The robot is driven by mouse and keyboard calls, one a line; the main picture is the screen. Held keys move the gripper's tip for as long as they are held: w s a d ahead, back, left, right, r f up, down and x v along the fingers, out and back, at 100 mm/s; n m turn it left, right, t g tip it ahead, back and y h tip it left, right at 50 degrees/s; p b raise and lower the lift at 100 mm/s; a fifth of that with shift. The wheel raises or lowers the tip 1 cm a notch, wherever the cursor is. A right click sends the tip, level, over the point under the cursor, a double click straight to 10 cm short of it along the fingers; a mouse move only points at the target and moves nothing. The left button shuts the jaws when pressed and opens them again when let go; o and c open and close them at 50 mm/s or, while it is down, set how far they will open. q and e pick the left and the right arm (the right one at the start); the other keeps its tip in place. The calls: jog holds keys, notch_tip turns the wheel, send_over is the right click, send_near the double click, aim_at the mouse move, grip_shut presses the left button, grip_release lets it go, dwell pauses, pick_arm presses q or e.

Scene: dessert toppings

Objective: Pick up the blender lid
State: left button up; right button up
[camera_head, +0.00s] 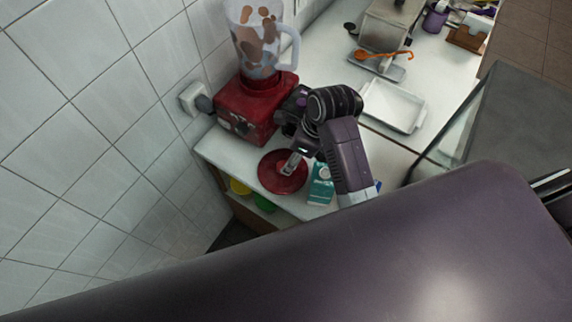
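A red round disc (270,177), which looks like the blender lid, lies flat on the white counter near its front left corner. The blender stands just behind it, with a red base (247,107) and a clear jar (254,62) smeared with brown; no lid shows on the jar's visible part. My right gripper (289,166) points down over the disc, its pale fingertip overlapping the disc's middle. I cannot tell whether it touches the disc or whether the fingers are open. My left gripper is out of view.
A teal carton (321,184) stands close to the disc's right, beside my arm. A white tray (393,106) lies further right. An orange utensil (384,55) lies at the back. A tiled wall (90,120) rises on the left. Yellow and green items sit on a shelf below.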

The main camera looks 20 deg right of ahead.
aim_at(283, 165)
jog(key=shift+w+a+f+p, duration=0.15)
jog(key=shift+a+f+p, duration=0.55)
jog(key=shift+a+f, duration=0.35)
jog(key=shift+w+d+f, duration=0.1)
jog(key=shift+w+f, duration=0.1)
jog(key=shift+f, duration=0.4)
jog(key=shift+w+d+f, duration=0.1)
jog(key=shift+w+f, duration=0.1)
jog(key=shift+f, duration=0.4)
jog(key=shift+a+f, duration=0.2)
jog(key=shift+f, duration=0.1)
jog(key=c, duration=0.5)
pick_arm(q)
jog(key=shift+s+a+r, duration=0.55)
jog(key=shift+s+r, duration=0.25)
pick_arm(e)
jog(key=c, duration=0.8)
